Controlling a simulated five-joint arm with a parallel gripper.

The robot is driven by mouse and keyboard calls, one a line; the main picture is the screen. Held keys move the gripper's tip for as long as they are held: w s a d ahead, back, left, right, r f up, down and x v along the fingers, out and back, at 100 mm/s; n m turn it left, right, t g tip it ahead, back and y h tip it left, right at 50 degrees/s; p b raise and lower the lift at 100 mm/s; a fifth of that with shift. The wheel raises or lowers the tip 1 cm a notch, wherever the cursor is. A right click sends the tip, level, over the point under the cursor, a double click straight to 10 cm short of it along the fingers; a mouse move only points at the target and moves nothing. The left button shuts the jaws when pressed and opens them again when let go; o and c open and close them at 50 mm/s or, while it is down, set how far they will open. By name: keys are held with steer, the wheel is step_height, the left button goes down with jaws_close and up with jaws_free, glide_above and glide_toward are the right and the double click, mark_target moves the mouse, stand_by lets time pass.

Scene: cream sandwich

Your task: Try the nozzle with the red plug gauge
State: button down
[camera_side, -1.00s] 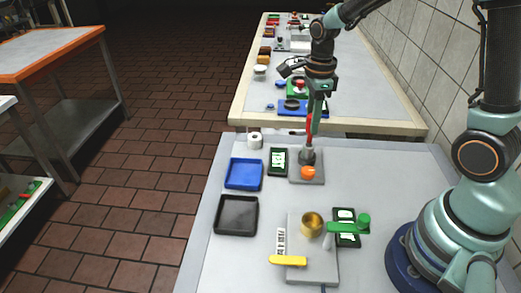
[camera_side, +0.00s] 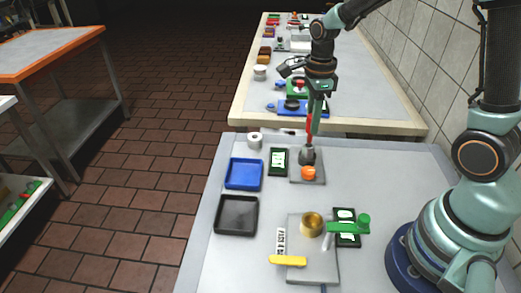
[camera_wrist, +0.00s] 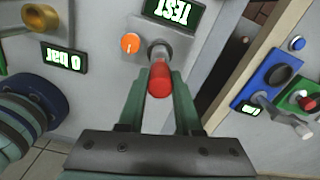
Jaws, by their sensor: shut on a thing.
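The red plug gauge (camera_side: 309,126) is held upright between the fingers of my gripper (camera_side: 312,112). It also shows in the wrist view (camera_wrist: 160,80), between the two green fingers (camera_wrist: 160,95). Its lower end meets the top of the grey metal nozzle (camera_side: 307,155); I cannot tell how far, if at all, it is inside. The nozzle stands on a small grey plate (camera_side: 317,177) and shows in the wrist view (camera_wrist: 157,48) just beyond the gauge. An orange knob (camera_side: 308,173) sits in front of the nozzle. A lit green display (camera_side: 278,161) is left of it.
A blue tray (camera_side: 244,187) and a black tray (camera_side: 222,228) lie to the left. Nearer stands a grey fixture with a brass cup (camera_side: 312,222), a yellow lever (camera_side: 288,261) and a green handle (camera_side: 345,228). A white roll (camera_side: 254,140) is behind. Another bench is beyond.

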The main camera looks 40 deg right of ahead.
steer(key=shift+f, duration=1.6)
stand_by(0.7)
steer(key=shift+r, duration=0.15)
stand_by(1.1)
steer(key=shift+r, duration=3.4)
